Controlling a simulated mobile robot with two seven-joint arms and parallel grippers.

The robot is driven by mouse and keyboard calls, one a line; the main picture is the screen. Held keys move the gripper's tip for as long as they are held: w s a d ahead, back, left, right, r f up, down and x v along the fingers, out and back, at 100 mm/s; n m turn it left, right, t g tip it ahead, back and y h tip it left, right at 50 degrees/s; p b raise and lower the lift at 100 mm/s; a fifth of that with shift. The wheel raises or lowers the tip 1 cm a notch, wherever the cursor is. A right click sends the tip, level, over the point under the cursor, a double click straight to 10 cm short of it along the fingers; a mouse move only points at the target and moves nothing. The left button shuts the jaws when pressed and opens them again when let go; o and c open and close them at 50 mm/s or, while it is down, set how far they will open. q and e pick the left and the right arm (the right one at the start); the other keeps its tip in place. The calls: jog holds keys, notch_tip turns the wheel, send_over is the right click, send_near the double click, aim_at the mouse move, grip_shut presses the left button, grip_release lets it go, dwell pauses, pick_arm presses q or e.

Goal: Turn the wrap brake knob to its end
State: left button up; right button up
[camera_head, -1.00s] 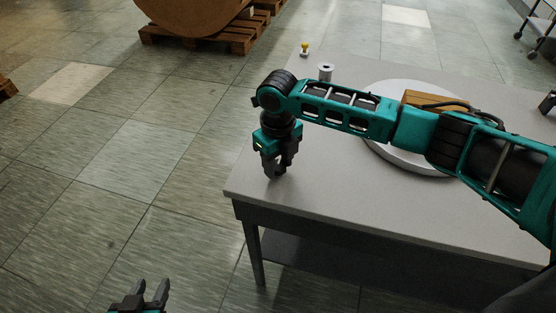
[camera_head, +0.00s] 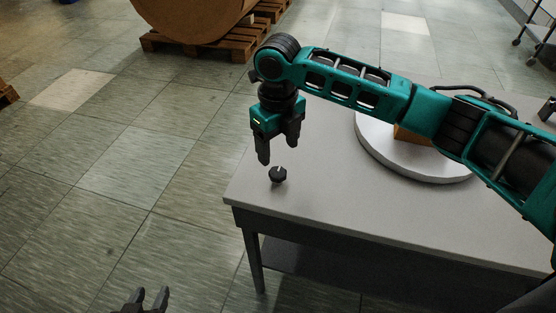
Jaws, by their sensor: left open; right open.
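The knob (camera_head: 278,175) is small, dark and faceted, with a light mark on top. It sits on the grey table top (camera_head: 330,205) near the left front corner. My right gripper (camera_head: 277,156) points down above the knob and is open and empty, with its fingers apart from the knob. My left gripper (camera_head: 148,296) is low at the bottom edge of the view, open and empty, over the floor in front of the table's left side. Only its fingertips show.
A white round turntable (camera_head: 375,150) with a wooden block (camera_head: 408,137) stands on the table, partly hidden behind my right arm. A large brown roll (camera_head: 190,15) on a wooden pallet (camera_head: 205,45) stands on the floor behind. The front table top is clear.

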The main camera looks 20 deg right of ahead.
notch_tip(320, 180, up, 5)
jog(key=shift+r, duration=0.1)
dwell(0.6)
